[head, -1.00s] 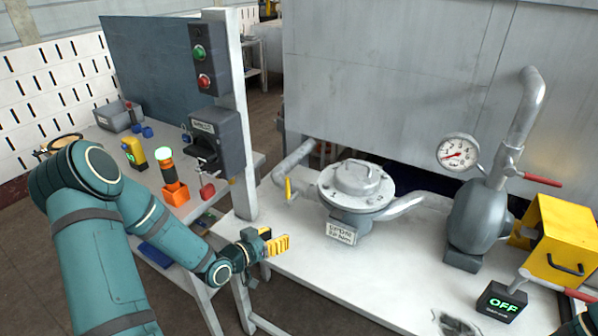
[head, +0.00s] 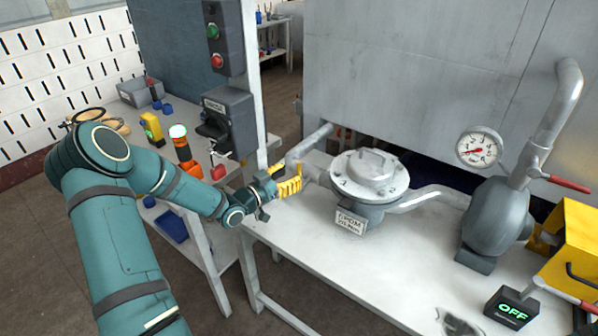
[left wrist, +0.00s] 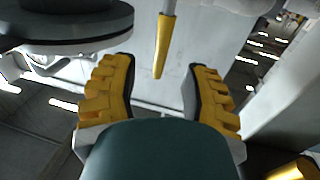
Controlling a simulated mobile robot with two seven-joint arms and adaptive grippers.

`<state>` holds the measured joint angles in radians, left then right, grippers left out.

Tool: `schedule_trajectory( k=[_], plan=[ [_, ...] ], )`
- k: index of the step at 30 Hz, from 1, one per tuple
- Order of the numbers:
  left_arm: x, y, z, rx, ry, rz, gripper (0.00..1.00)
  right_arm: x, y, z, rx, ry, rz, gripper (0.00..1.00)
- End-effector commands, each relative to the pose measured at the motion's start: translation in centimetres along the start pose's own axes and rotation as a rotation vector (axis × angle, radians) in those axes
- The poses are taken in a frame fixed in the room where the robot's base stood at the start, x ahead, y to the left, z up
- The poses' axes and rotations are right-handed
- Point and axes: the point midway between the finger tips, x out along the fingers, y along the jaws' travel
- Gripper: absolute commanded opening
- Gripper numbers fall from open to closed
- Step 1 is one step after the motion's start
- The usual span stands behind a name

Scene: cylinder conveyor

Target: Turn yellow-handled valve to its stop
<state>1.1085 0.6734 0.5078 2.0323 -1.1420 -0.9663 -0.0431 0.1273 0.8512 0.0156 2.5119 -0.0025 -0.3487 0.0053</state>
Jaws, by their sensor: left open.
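The yellow valve handle (left wrist: 163,46) shows in the left wrist view as a narrow lever on a grey stem. Its free end lies in the gap between the fingers, with space on both sides. In the head view it is largely hidden by or merges with my yellow fingers, beside the grey pipe left of the round filter vessel (head: 371,172). My left gripper (head: 289,186) is open at the bench's left end; its two yellow ridged fingers (left wrist: 160,92) stand apart in the wrist view. No right gripper can be made out.
The white bench (head: 355,265) has clear room in front of the vessel. A grey pump (head: 497,222), a gauge (head: 479,147), a yellow box (head: 572,242) and an OFF display (head: 511,308) stand at right. A post with a grey box (head: 229,133) rises close left of the gripper.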

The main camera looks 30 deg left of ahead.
Motion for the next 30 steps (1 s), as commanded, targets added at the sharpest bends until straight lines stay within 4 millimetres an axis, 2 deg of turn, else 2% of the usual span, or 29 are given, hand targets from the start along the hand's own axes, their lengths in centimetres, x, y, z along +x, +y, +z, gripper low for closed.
schedule_trajectory(
  k=[3,9,20,23,24,25,30],
  plan=[
    [2.0,0.1,0.1,-0.001,0.001,0.001,0.47,0.2,0.1,0.0,0.0,0.001,0.0,0.47],
    [3.8,0.0,0.1,0.0,-0.001,0.0,0.47,0.4,0.1,-0.1,0.0,0.002,0.0,0.47],
    [4.2,0.0,0.0,-0.001,-0.002,-0.001,0.47,0.4,0.1,-0.1,0.0,0.003,0.0,0.47],
    [4.2,0.0,0.0,-0.001,-0.001,-0.001,0.18,0.4,0.1,-0.1,0.0,0.003,0.0,0.47],
    [4.2,0.0,0.0,-0.001,-0.001,-0.001,0.04,0.4,0.1,-0.1,0.0,0.003,0.0,0.47],
    [4.2,0.0,0.0,-0.001,-0.001,-0.001,0.0,0.4,0.1,-0.1,0.0,0.003,0.0,0.47],
    [4.2,0.0,0.0,-0.001,-0.001,-0.001,0.0,0.4,0.1,-0.1,0.0,0.003,0.0,0.47]
  ],
)
